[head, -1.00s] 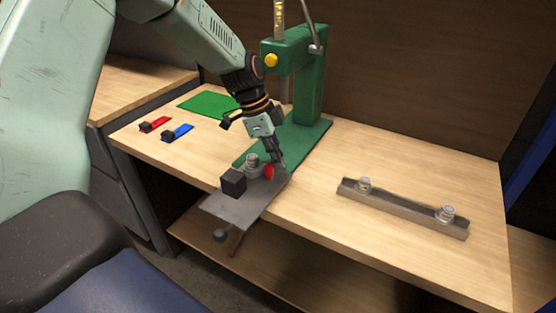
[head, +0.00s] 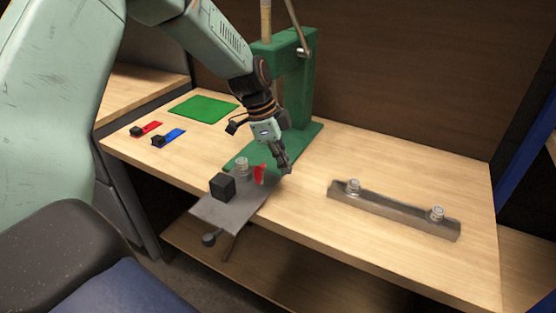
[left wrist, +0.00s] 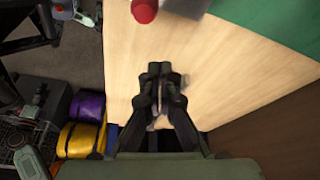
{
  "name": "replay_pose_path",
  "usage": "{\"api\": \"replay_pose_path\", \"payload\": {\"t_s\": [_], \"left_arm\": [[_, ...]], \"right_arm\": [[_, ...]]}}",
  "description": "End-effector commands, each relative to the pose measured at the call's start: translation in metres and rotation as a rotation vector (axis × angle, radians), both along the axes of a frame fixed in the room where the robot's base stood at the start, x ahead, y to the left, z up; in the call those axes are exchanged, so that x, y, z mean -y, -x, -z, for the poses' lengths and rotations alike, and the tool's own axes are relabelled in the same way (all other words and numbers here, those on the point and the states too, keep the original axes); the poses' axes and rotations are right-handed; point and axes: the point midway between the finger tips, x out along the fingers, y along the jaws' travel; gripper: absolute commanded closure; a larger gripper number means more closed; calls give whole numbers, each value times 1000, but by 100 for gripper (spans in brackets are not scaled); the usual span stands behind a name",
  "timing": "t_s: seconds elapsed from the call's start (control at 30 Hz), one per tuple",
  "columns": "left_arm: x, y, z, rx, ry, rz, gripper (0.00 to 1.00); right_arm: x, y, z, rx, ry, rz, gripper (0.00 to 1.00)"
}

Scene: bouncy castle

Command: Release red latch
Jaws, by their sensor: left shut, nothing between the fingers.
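The red latch (head: 260,174) stands on a grey metal plate (head: 232,211) at the table's front edge, to the right of a round metal knob (head: 242,166) and a black block (head: 222,186). My left gripper (head: 285,170) is shut and empty, pointing down just right of the latch, with a small gap between them. In the left wrist view the shut fingers (left wrist: 160,76) are over bare wood. A round red part (left wrist: 144,10), apparently the latch, shows at the top edge, apart from the fingers. My right gripper is out of view.
A green press (head: 302,85) stands behind the gripper. A metal bar (head: 395,209) with two knobs lies to the right. Red (head: 151,128) and blue (head: 174,137) tags and a green sheet (head: 204,108) lie at the left. Bare tabletop is between plate and bar.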

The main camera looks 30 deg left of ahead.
Motion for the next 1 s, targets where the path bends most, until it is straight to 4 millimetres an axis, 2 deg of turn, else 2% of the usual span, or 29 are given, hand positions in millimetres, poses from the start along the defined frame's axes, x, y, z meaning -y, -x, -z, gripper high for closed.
{"api": "replay_pose_path", "payload": {"t_s": [0.03, 0.2, 0.5, 0.67, 1.0], "left_arm": [[-5, -1, -15, 9, 1, -2, 100], [-18, 3, -46, 8, 2, -3, 100], [-35, 8, -87, 6, 1, -4, 100], [-37, 9, -94, 2, 1, -4, 100], [-36, 8, -94, 3, 0, -2, 100]], "right_arm": [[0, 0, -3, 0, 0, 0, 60], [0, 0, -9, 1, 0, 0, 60], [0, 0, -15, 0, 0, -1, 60], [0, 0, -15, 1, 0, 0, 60], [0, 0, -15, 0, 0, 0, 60]]}}
